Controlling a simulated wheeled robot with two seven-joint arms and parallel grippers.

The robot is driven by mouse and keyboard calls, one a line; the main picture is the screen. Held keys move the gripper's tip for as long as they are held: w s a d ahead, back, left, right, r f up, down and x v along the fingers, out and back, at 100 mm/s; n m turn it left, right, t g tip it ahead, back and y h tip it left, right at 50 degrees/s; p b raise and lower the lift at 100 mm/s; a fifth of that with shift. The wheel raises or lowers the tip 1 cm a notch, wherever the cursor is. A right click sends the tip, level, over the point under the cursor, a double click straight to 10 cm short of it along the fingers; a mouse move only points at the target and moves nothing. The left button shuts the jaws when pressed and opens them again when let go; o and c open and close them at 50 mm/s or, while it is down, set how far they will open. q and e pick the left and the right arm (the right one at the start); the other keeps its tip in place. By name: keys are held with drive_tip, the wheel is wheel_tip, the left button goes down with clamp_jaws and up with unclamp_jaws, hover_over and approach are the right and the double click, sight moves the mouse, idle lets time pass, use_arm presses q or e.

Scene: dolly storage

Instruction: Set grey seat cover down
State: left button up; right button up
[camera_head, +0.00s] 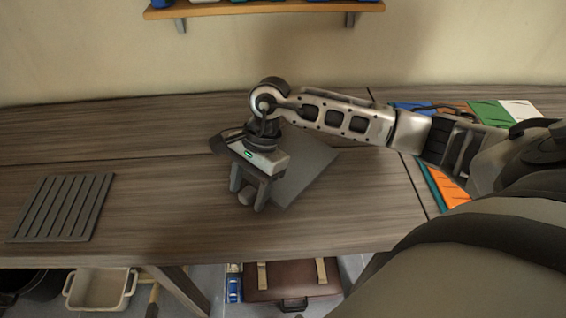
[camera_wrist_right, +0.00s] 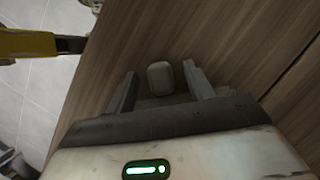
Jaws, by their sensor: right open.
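A small grey-brown rounded block (camera_head: 245,196), apparently the grey seat cover, is on the wooden table near its front edge. It also shows in the right wrist view (camera_wrist_right: 160,78), between the two fingers with a gap on each side. It seems to rest on the table top. My right gripper (camera_head: 248,198) points down over it with its fingers apart; it also shows in the right wrist view (camera_wrist_right: 163,88). The block's far side is partly hidden by the gripper. My left gripper is not in view.
A flat grey panel (camera_head: 312,168) lies just right of and behind my gripper. A slatted grey mat (camera_head: 62,208) lies at the left. Green (camera_head: 490,112) and orange (camera_head: 452,190) flat items lie at the right. A brown case (camera_head: 300,279) and a white bin (camera_head: 98,288) are below the table.

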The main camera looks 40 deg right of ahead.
drive_tip(key=c, duration=1.1)
clamp_jaws()
drive_tip(key=shift+r, duration=0.1)
